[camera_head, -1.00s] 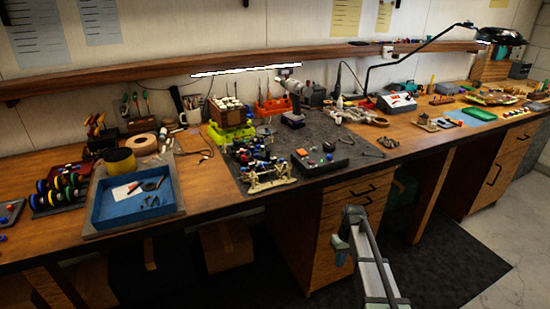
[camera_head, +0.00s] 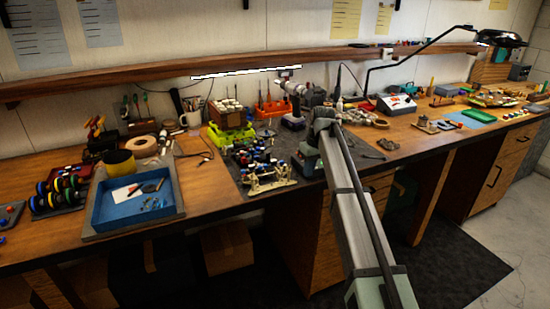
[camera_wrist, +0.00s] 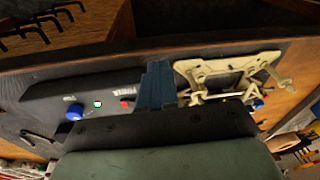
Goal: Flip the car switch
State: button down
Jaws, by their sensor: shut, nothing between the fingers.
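A cream car frame (camera_head: 268,180) stands at the front edge of the dark mat; it shows at the upper right in the wrist view (camera_wrist: 215,75). Beside it in the wrist view lies a dark control box (camera_wrist: 60,92) with a blue knob (camera_wrist: 75,111), a green-lit button (camera_wrist: 97,104) and a small red switch (camera_wrist: 125,103) by white lettering. My gripper (camera_wrist: 157,80) is shut and empty, its dark blue fingers between the red switch and the car frame. I cannot tell whether they touch anything.
Colored bottles (camera_head: 255,158) crowd the mat behind the car frame. The wooden bench edge and drawers (camera_head: 375,185) are close to my arm.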

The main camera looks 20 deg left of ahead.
jog(key=w+a+r+m+t, duration=0.1)
jog(key=w+a+r, duration=0.4)
jog(key=a+r, duration=0.6)
jog(key=shift+a+t+y, duration=0.3)
jog(key=shift+a+t, duration=0.4)
jog(key=shift+a, duration=0.55)
jog(key=x, duration=1.2)
jog(key=shift+s+d+f, duration=0.3)
jog(key=shift+f, duration=0.65)
jog(key=shift+w+f, duration=0.1)
